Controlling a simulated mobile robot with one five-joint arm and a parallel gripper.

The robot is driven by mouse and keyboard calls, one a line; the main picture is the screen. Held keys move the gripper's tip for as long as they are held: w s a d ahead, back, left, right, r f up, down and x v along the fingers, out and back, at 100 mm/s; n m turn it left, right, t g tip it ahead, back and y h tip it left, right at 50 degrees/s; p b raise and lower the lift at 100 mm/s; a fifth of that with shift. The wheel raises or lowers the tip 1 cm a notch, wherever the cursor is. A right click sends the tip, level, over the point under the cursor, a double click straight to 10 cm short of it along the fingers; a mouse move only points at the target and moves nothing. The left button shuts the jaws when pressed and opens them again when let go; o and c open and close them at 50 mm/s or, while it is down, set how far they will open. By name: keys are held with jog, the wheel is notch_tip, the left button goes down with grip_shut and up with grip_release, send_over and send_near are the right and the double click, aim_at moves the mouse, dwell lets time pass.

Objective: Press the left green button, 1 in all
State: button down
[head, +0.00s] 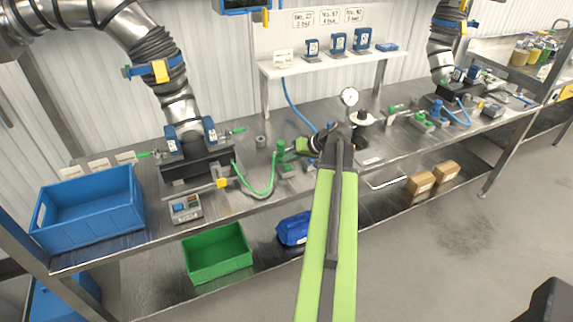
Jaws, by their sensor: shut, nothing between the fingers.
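My green arm reaches up from the bottom centre to the bench. My gripper (302,147) is at its far end, shut and empty, pointing left over the worktop. Just left of it stands a small green fitting (281,149) with an upright knob-like top, close to the gripper tip; I cannot tell whether they touch. A similar green fitting (423,121) stands farther right on the bench. A grey control box (186,209) with small coloured parts sits at the bench's left front. I cannot make out for certain which part is the left green button.
A blue crate (88,212) stands at the bench's left end. A round gauge (349,97) stands behind my gripper. A green hose (258,190) curls on the bench. A green bin (217,253) and cardboard boxes (420,183) sit on the lower shelf.

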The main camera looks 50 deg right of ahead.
aim_at(290, 167)
jog(key=shift+r, duration=0.15)
notch_tip(290, 167, up, 5)
jog(key=p, duration=0.5)
dwell(0.8)
